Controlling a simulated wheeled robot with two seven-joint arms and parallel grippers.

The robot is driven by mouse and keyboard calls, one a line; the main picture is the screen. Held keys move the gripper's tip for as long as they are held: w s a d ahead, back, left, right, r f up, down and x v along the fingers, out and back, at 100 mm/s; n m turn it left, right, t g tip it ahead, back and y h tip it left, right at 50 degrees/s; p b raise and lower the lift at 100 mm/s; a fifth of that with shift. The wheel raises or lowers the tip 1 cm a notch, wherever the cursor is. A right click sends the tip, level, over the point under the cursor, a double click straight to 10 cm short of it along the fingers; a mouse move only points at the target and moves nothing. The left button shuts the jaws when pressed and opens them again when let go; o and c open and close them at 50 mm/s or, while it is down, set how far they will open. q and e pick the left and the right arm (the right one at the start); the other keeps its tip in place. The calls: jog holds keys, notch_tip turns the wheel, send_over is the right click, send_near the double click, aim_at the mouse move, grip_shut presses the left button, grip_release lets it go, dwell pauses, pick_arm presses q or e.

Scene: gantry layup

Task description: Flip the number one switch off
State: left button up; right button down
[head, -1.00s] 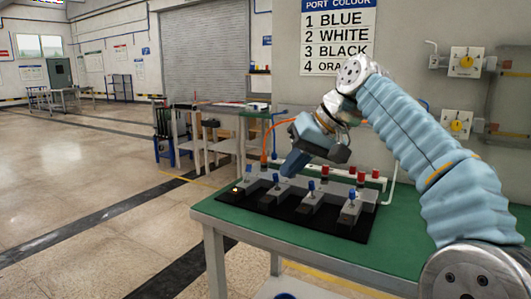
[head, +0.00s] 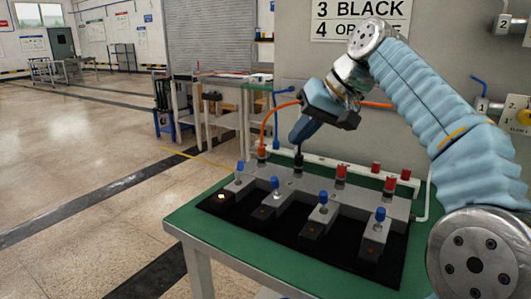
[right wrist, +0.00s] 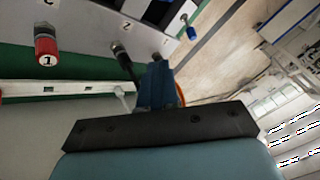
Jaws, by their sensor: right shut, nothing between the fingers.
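The dark switch panel (head: 300,234) lies on the green table. It has several grey blocks with blue-capped toggle switches: the leftmost (head: 239,170), second (head: 275,187), third (head: 322,203) and rightmost (head: 379,219). The lamp (head: 221,198) by the leftmost switch glows; the other lamps look dark. Switch numbers are not readable in the head view. My right gripper (head: 300,137) is shut and empty, pointing down behind the toggles, near a black plug (head: 298,162). In the right wrist view its blue fingertips (right wrist: 157,75) are together, apart from a blue toggle (right wrist: 191,30). My left gripper is not seen.
Several red plugs stand at the panel's back, one marked 1 (right wrist: 46,46). An orange cable (head: 272,118) rises behind the panel's left end, with a white pipe (head: 365,170) along the back. The green table (head: 205,236) has bare room at its front left.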

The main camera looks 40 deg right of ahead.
aim_at(239, 170)
jog(key=b+x, duration=0.1)
jog(key=x, duration=0.8)
jog(key=shift+f, duration=0.15)
jog(key=w+a, duration=0.1)
jog(key=w+a+p, duration=0.1)
jog(key=a, duration=0.1)
jog(key=shift+w+a, duration=0.2)
jog(key=shift+a, duration=0.15)
